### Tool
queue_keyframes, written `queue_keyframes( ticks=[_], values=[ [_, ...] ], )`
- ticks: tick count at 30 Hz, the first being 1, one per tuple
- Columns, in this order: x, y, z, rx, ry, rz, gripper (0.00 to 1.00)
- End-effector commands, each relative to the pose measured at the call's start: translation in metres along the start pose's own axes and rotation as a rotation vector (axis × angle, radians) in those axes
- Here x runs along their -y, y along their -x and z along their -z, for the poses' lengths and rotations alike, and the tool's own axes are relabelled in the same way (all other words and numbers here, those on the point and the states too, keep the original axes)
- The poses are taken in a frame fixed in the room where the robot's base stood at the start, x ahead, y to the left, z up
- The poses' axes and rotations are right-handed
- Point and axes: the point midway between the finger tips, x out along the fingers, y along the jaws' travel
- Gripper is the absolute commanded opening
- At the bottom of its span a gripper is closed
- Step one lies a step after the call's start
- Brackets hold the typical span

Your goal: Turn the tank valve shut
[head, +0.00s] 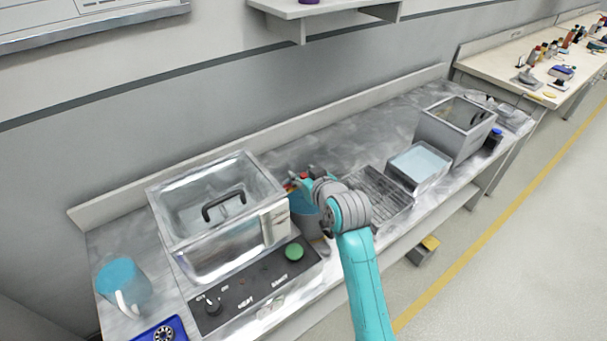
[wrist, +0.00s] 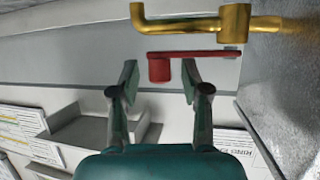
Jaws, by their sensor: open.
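The tank (head: 190,262) is a clear-lidded metal box with a black lid handle, at the left of the bench in the head view. In the wrist view a brass valve (wrist: 234,20) with a bent spout shows at the top. Its red lever (wrist: 205,54) lies across the picture with a red knob (wrist: 158,70) at its left end. My gripper (wrist: 159,82) is open, its two fingertips on either side of the knob; I cannot tell whether they touch it. In the head view my gripper (head: 308,184) is at the tank's right side, and my wrist hides most of the valve.
A control panel (head: 255,292) with a green button (head: 294,252) and a black knob is in front of the tank. A wire rack (head: 375,196), a tray (head: 418,166) and a second metal box (head: 455,125) stand right of my arm.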

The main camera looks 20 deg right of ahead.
Motion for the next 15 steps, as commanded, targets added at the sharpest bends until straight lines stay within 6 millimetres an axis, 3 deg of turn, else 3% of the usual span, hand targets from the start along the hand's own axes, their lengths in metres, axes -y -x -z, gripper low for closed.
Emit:
queue_keyframes(
  ticks=[9,11,15],
  values=[
    [0.0001,-0.0029,-0.0004,0.0,0.0,0.0,0.47],
    [0.0001,-0.0029,-0.0004,0.0,0.0,0.0,0.34],
    [0.0001,-0.0028,-0.0004,0.0,0.0,0.0,0.0]
  ],
)
